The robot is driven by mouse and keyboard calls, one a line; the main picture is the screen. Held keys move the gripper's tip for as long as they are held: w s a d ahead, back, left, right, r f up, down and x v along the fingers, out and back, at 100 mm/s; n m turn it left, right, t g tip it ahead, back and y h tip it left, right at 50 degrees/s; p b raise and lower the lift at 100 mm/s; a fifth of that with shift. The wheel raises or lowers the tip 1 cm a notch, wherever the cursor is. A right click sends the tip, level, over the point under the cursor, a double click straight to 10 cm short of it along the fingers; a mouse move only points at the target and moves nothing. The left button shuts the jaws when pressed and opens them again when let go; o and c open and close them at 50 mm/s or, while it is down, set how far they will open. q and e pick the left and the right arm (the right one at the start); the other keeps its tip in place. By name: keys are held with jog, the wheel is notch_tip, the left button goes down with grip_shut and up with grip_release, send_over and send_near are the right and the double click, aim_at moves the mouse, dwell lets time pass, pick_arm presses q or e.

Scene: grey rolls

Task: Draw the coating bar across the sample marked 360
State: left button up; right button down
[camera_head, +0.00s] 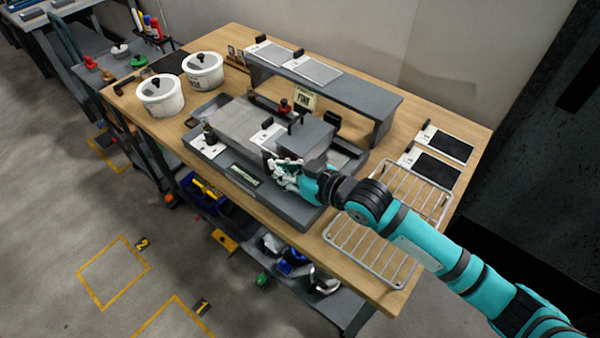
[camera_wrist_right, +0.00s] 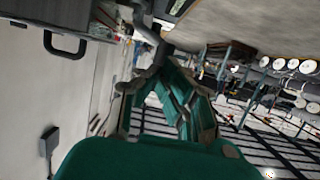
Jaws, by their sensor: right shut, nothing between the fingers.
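My right gripper (camera_head: 284,174) is shut and empty at the front edge of the grey tray-like station (camera_head: 262,202) on the bench. Its fingers also show in the wrist view (camera_wrist_right: 150,38). A grey plate with a white label (camera_head: 268,134) and black clips lies on the station just behind the gripper. Another white label with a dark knob (camera_head: 208,141) is at the station's left. A small red-and-black knobbed piece (camera_head: 285,106) stands at the back of the station. I cannot tell which piece is the coating bar, nor read any label as 360. My left gripper is not in view.
A grey raised shelf (camera_head: 350,92) holds two labelled grey plates (camera_head: 315,69). Two dark plates (camera_head: 446,143) lie on the right of the bench. A wire rack (camera_head: 378,262) lies under my right arm. Two white pots (camera_head: 160,95) stand at the left.

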jog(key=w+a+b, duration=0.1)
jog(key=w+a, duration=0.3)
jog(key=a, duration=0.1)
jog(key=shift+a, duration=0.15)
dwell(1.5)
jog(key=w+a+b, duration=0.2)
jog(key=a, duration=0.1)
jog(key=shift+w+a, duration=0.25)
jog(key=shift+a, duration=0.05)
dwell(0.9)
jog(key=shift+r, duration=0.2)
jog(key=s+d+p, duration=0.2)
jog(key=d, duration=0.1)
jog(key=shift+f, duration=0.2)
jog(key=shift+s, duration=0.1)
dwell(0.6)
